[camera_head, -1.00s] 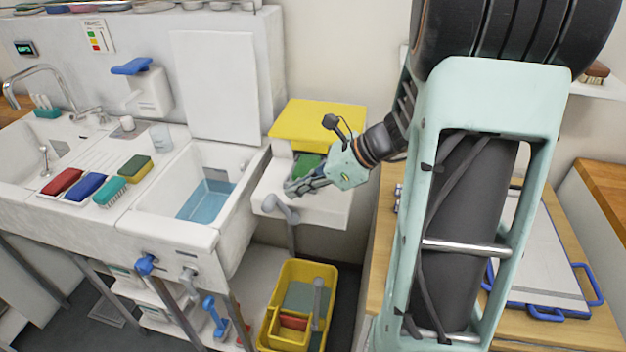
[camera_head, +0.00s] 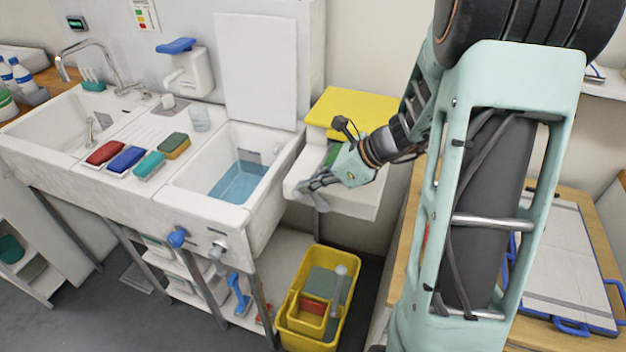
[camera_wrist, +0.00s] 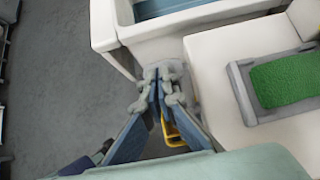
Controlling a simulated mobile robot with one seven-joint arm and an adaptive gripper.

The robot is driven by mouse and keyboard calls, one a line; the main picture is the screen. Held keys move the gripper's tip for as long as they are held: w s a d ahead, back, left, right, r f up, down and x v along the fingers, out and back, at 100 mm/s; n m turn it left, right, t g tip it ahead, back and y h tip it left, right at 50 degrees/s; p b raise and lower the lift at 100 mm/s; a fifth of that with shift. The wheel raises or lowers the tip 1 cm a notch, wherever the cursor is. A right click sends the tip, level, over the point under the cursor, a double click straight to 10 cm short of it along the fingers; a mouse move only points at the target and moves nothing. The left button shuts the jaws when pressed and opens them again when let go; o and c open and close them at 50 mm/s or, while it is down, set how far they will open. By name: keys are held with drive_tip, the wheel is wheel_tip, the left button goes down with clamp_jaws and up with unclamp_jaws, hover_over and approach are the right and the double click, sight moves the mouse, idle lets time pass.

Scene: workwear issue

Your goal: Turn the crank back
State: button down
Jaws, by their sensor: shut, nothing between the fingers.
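The grey crank (camera_head: 321,203) is at the front of a white box unit (camera_head: 357,207) with a yellow lid (camera_head: 350,112). My gripper covers part of it in the head view, so its angle is hard to read. My gripper (camera_head: 303,188) is shut and empty, pointing left and down over the box's front left edge. In the wrist view my fingertips (camera_wrist: 160,78) are together, with a grey part of the crank (camera_wrist: 177,70) just behind and right of them. I cannot tell if they touch. A green pad (camera_wrist: 292,80) lies in a grey frame on the box.
A sink with blue water (camera_head: 238,182) stands left of the box. A yellow bucket (camera_head: 350,312) stands below it. A wooden table (camera_head: 398,265) is on the right.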

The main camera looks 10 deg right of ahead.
sight(298, 186)
drive_tip(key=shift+w+a+g+h+p, duration=0.5)
drive_tip(key=shift+a+h+p, duration=0.25)
drive_tip(key=shift+p, duration=1.25)
drive_tip(key=shift+w+a+f, duration=0.2)
drive_tip(key=shift+a+f, duration=0.2)
drive_tip(key=shift+w+a+f, duration=0.2)
drive_tip(key=shift+r, duration=0.15)
